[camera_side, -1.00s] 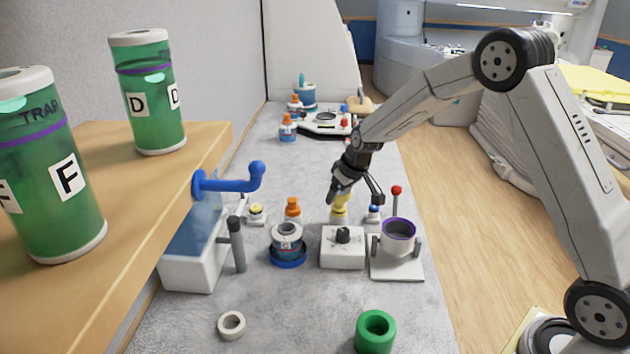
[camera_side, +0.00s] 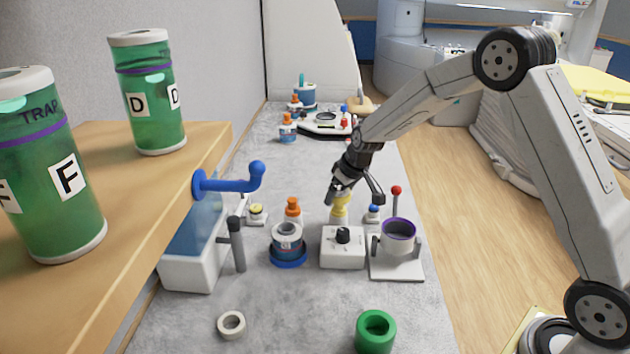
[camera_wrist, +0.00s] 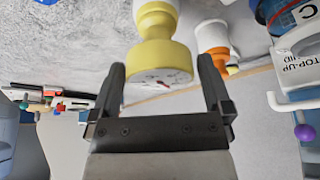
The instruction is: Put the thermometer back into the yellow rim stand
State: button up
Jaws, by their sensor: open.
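The thermometer (camera_side: 340,208) is yellow and stands upright, white low down, behind the white box with the black knob. In the wrist view the thermometer (camera_wrist: 158,62) shows a round pale dial face with a red needle, a yellow rim and a yellow neck. My gripper (camera_side: 355,200) is open around its top. In the wrist view my gripper (camera_wrist: 161,72) has one finger on each side of the dial, with gaps visible. What the thermometer's foot rests in is hidden. A small white stand with a yellow top (camera_side: 256,211) is left of it; this may be the yellow rim stand.
The white knob box (camera_side: 342,254) and a purple-rimmed cup (camera_side: 398,236) with a red-tipped rod stand in front. An orange-capped bottle (camera_side: 293,211) is to the left, and a small blue-topped piece (camera_side: 374,213) is close on the right.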

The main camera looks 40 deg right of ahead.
jog(key=v, duration=1.1)
jog(key=shift+r, duration=0.35)
jog(key=shift+s, duration=0.15)
jog(key=s+a+f, duration=0.2)
jog(key=s+f, duration=0.1)
jog(key=s, duration=0.4)
jog(key=s+a+f+g, duration=0.1)
jog(key=s+a+f, duration=0.2)
jog(key=s, duration=0.4)
jog(key=s+a+f+m+g, duration=0.1)
jog(key=s+a+f, duration=0.1)
jog(key=s, duration=0.5)
jog(key=shift+s+a+f, duration=0.3)
jog(key=shift+a+f, duration=0.1)
jog(key=shift+a, duration=0.2)
